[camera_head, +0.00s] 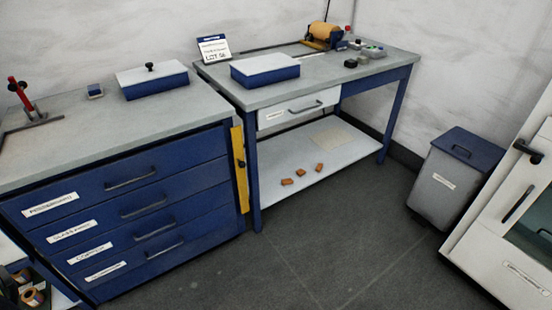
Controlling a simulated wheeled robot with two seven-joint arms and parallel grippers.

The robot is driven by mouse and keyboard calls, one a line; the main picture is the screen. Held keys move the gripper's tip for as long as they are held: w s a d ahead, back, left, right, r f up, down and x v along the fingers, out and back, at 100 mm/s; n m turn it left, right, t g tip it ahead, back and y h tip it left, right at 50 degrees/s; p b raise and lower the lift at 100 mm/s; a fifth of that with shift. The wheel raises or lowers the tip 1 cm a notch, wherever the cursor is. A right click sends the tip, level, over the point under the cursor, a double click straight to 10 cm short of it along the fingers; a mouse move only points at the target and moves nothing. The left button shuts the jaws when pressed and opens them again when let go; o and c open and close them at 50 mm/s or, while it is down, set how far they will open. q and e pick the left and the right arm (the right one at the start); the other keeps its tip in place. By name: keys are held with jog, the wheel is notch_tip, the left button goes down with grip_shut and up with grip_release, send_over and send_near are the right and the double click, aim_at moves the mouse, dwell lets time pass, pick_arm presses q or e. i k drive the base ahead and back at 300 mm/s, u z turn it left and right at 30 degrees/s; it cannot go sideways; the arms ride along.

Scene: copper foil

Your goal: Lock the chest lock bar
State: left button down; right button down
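A blue chest of drawers (125,262) with a grey top stands at the left. Its stacked drawers look shut, each with a dark handle and most with a white label. A yellow lock bar (239,190) stands upright at the chest's right front edge, with a small black knob or latch on it. The bar appears to sit beside the drawer fronts rather than across them, but its exact angle is hard to tell. Neither of my grippers is in view.
A blue workbench (260,180) stands right of the chest, with small orange-brown blocks (300,173) on its lower shelf. A grey bin (450,180) with a blue lid and a white cabinet (510,240) are at the right. The floor in front is clear.

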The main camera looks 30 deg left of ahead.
aim_at(236, 132)
jog(key=u, duration=0.3)
jog(key=i, duration=0.85)
jog(key=u, duration=0.55)
